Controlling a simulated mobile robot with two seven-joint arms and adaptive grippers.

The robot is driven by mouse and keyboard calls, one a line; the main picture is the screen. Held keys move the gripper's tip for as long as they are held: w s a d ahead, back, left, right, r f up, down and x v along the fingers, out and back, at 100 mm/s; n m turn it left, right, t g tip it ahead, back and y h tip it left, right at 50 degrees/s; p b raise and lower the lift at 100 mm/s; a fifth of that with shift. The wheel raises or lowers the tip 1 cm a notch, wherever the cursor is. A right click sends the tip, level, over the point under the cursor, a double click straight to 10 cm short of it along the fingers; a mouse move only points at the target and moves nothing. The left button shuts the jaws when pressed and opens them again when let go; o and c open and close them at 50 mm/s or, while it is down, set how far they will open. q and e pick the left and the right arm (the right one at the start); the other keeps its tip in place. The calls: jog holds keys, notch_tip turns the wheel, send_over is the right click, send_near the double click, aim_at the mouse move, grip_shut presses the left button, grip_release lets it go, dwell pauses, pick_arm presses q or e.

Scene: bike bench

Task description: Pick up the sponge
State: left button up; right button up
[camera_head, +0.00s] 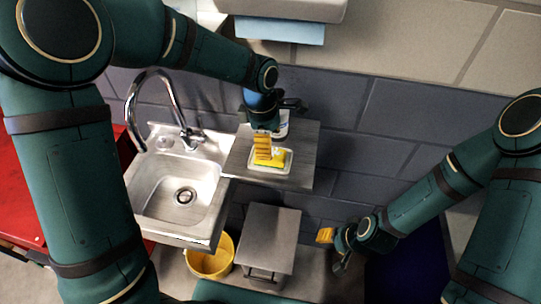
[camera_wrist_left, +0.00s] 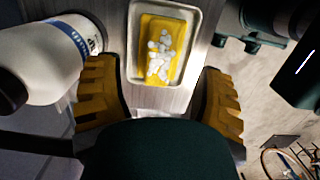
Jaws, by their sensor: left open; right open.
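A yellow sponge (camera_head: 279,160) with white suds on top lies in a white dish (camera_head: 290,168) on the grey shelf beside the sink. In the left wrist view the sponge (camera_wrist_left: 176,60) and its dish (camera_wrist_left: 136,75) lie ahead of the fingertips, between the two finger lines. My left gripper (camera_head: 263,150) is just over the dish; it is open and empty, its orange fingers spread wide in the left wrist view (camera_wrist_left: 161,95). My right gripper (camera_head: 330,240) is low at the right, open, far from the sponge, and partly hidden by its own wrist.
A white bottle (camera_wrist_left: 60,58) with a dark blue band stands close to the left finger in the wrist view. The metal sink (camera_head: 165,190) with a curved faucet (camera_head: 165,85) is left of the shelf (camera_head: 296,180). A yellow bucket (camera_head: 208,262) and grey stool (camera_head: 268,235) are below.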

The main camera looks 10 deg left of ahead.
pick_arm(q)
jog(key=f, duration=0.4)
jog(key=shift+d+f, duration=0.25)
jog(key=c, duration=1)
jog(key=shift+r, duration=0.15)
jog(key=shift+c, duration=0.3)
